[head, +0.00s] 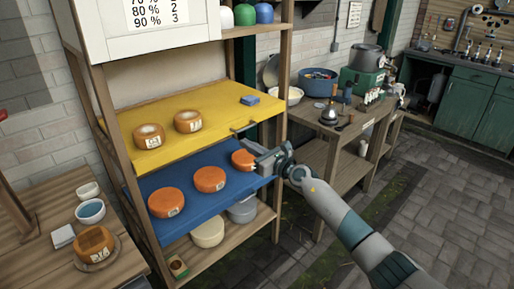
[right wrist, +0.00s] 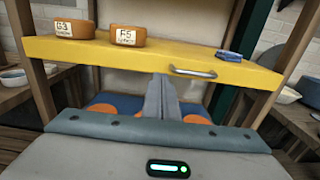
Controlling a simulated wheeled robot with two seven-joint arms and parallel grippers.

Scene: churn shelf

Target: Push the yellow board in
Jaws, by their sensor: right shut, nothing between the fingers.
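The yellow board (head: 165,110) lies on the shelf rack above a blue board, and its front edge sticks out past the rack's posts. It carries two orange cheese wheels (head: 149,135) (head: 188,121) and a small folded blue cloth (head: 249,100). A metal handle (right wrist: 193,73) is on its front edge, right of the middle. My right gripper (head: 262,162) is shut and empty, in front of the rack and below the handle. In the right wrist view its closed fingers (right wrist: 161,98) point at the board's front, left of the handle; contact cannot be told. My left gripper is out of view.
The blue board (head: 185,180) below holds three orange wheels, the right one near my gripper. A wooden table (head: 40,258) stands left, and a cluttered bench (head: 340,130) stands right. The paved floor in front is open.

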